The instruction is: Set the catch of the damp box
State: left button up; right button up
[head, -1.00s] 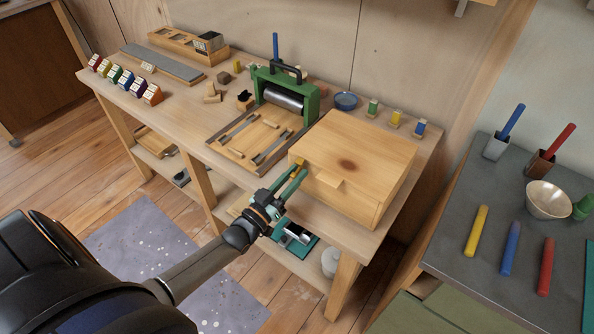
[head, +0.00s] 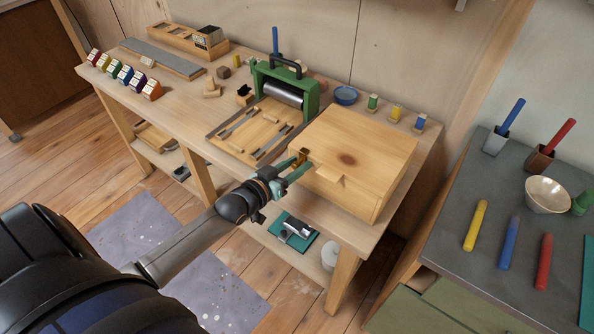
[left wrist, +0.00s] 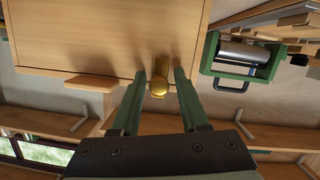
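In the left wrist view the catch (left wrist: 159,78) appears as a rounded brass piece at the box edge. My left gripper (head: 301,166) has its green fingers at the catch. In the wrist view the left gripper (left wrist: 159,82) is open, one finger on each side of the catch, with gaps visible. My right gripper is out of view.
A green roller press (head: 284,92) stands just left of the box on the workbench (head: 215,120). A wooden tab (head: 330,180) juts from the box front. A blue bowl (head: 346,95) and small bottles stand behind. A grey table (head: 470,195) is at the right.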

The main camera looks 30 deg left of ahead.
pick_arm(q)
jog(key=shift+o, duration=1.4)
jog(key=v, duration=0.7)
jog(key=s+d+f+m+g, duration=0.3)
jog(key=s+d+f+g, duration=0.2)
jog(key=s+d+f, duration=0.8)
notch_tip(320, 180, down, 3)
jog(key=s, duration=0.2)
jog(key=shift+s+d+r+g+h, duration=0.2)
jog(key=shift+s+g+h, duration=0.1)
jog(key=shift+g, duration=0.1)
